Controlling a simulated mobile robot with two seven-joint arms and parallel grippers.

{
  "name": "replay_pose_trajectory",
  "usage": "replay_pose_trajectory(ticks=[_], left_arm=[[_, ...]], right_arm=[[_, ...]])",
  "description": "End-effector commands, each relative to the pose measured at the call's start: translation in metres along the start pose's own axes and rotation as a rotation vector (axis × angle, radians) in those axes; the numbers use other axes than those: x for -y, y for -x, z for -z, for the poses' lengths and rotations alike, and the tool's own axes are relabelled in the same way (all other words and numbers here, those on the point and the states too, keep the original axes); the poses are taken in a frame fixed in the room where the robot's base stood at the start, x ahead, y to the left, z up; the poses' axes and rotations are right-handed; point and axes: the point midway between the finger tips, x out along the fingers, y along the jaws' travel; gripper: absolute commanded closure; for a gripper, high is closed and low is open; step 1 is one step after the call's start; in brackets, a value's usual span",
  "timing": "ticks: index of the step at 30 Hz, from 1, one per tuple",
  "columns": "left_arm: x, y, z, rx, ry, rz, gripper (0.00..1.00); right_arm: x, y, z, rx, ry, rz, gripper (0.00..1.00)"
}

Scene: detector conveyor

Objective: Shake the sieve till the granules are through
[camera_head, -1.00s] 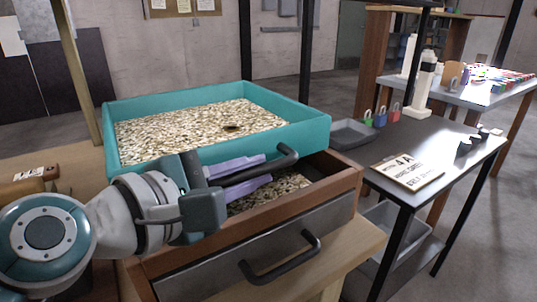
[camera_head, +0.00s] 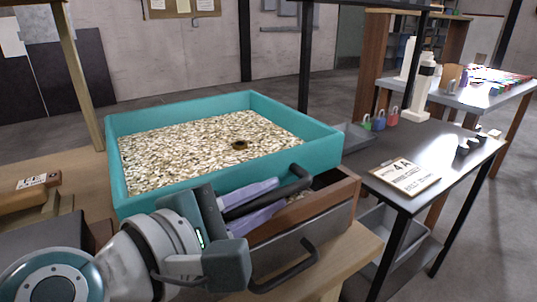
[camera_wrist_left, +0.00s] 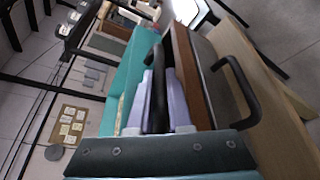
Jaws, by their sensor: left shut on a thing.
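The sieve (camera_head: 330,145) is a teal square-rimmed tray with a black bar handle (camera_head: 297,180) at its front. A thick layer of pale granules (camera_head: 190,150) lies in it, with a small dark round spot (camera_head: 239,145) among them. The sieve sits over a wooden box (camera_head: 345,197) with a grey front. My left gripper (camera_head: 279,194) is shut on the handle; in the left wrist view the black handle (camera_wrist_left: 158,85) lies between its lavender fingers. The inside of the box is mostly hidden by the sieve and gripper. My right gripper is out of view.
The box front has a dark pull handle (camera_head: 285,270). A wooden block (camera_head: 30,188) lies at left.

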Motion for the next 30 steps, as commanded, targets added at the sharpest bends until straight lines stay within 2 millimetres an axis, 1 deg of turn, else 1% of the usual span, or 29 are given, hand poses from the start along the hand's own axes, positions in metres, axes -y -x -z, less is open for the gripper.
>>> replay_pose_trajectory(ticks=[1, 4, 13, 14, 21, 22, 30], left_arm=[[0.003, 0.004, -0.010, 0.000, 0.005, 0.006, 1.00], [0.011, 0.008, -0.018, 0.001, 0.003, 0.004, 1.00], [0.013, 0.008, -0.018, 0.001, -0.001, 0.000, 1.00], [0.013, 0.008, -0.018, 0.001, -0.001, 0.001, 0.82], [0.013, 0.008, -0.018, 0.001, -0.001, 0.000, 0.55], [0.013, 0.008, -0.018, 0.001, -0.001, 0.000, 0.53], [0.013, 0.010, -0.018, 0.000, -0.001, 0.001, 0.53]], right_arm=[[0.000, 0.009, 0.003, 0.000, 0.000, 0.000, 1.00], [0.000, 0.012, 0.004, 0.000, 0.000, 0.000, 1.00], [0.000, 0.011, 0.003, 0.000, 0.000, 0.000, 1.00], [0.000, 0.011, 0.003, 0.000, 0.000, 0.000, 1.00], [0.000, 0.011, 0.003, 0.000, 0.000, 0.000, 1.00], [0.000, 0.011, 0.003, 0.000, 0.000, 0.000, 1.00], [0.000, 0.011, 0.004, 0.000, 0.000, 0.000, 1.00]])
